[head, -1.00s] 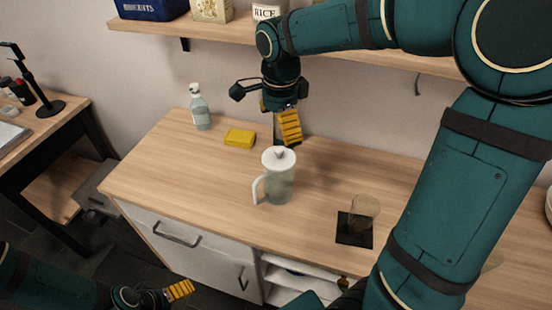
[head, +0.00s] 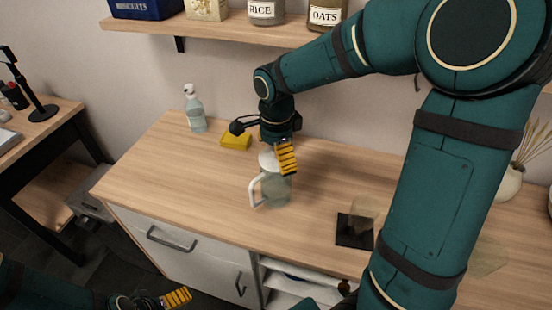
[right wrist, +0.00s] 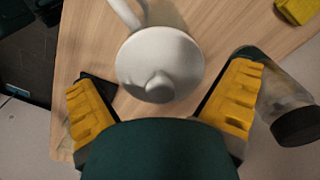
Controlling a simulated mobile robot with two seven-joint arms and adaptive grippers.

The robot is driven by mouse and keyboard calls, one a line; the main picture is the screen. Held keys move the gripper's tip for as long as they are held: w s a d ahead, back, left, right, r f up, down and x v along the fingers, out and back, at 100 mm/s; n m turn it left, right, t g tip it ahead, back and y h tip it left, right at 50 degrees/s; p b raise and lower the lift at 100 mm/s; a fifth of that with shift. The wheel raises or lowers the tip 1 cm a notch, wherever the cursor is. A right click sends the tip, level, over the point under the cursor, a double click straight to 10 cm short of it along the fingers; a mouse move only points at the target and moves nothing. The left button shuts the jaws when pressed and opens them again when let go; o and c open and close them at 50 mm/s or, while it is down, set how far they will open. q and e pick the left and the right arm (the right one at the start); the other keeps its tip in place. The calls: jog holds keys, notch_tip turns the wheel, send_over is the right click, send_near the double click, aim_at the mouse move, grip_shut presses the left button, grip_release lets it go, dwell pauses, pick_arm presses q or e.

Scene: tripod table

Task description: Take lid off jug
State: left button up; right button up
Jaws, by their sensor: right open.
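The glass jug (head: 277,189) stands upright on the wooden counter, its white handle towards the left. Its white lid (head: 266,160) is on top, partly hidden by my right gripper (head: 282,157). The right wrist view shows the round lid (right wrist: 135,60) with its central knob (right wrist: 158,86) between the two yellow finger pads of that gripper (right wrist: 161,90). The fingers are open, with clear gaps beside the knob. I cannot tell how far above the lid they are. My left gripper (head: 176,298) is low at the bottom left, away from the jug, its opening unclear.
A shelf (head: 215,29) with jars overhangs behind. The counter's left part is clear.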

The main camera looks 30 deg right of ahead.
jog(key=c, duration=0.9)
